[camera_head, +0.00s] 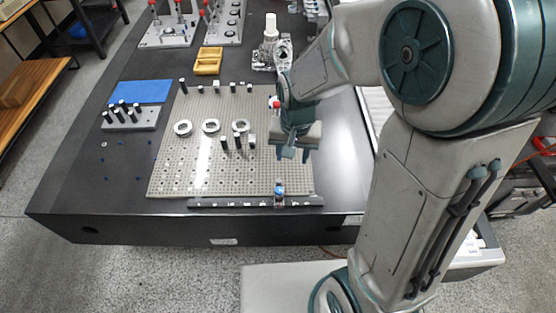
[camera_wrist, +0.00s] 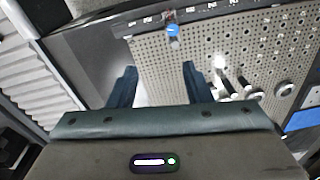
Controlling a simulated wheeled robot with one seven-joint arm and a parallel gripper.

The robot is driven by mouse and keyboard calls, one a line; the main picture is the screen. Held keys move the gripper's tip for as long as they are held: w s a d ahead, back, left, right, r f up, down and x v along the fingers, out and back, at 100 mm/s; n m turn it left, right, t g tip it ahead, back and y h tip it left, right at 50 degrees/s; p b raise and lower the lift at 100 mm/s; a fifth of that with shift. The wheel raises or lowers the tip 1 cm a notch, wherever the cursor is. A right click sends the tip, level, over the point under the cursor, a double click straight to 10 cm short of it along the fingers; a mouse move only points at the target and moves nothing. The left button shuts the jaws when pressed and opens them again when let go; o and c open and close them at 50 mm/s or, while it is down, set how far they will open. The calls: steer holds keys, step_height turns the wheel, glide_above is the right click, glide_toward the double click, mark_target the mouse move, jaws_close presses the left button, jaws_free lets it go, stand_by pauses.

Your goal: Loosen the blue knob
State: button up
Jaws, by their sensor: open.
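The blue knob (camera_head: 279,189) sits on a small slider on the dark rail (camera_head: 230,203) along the front edge of the perforated plate. In the wrist view the blue knob (camera_wrist: 173,30) is near the top middle, beyond the fingertips. My gripper (camera_head: 295,154) is above the right part of the plate, behind the knob in the head view, with its fingers pointing down. In the wrist view my gripper (camera_wrist: 160,75) has its two fingers wide apart with nothing between them. It is apart from the knob.
The perforated plate (camera_head: 180,160) bears metal rings (camera_head: 211,126) and several black posts (camera_head: 225,142), left of my gripper. A blue mat (camera_head: 140,91), a grey block with black pins (camera_head: 130,121) and a yellow tray (camera_head: 207,61) stand farther off. The plate's front left is clear.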

mark_target(279, 190)
steer(key=shift+m+g, duration=0.3)
steer(key=a+f, duration=0.1)
steer(key=f, duration=0.5)
steer(key=w+a+f+p, duration=0.1)
steer(key=f, duration=0.4)
steer(key=a+f, duration=0.1)
steer(key=f, duration=0.5)
steer(key=shift+w+f+p, duration=0.2)
steer(key=shift+f+p, duration=0.15)
jaws_close()
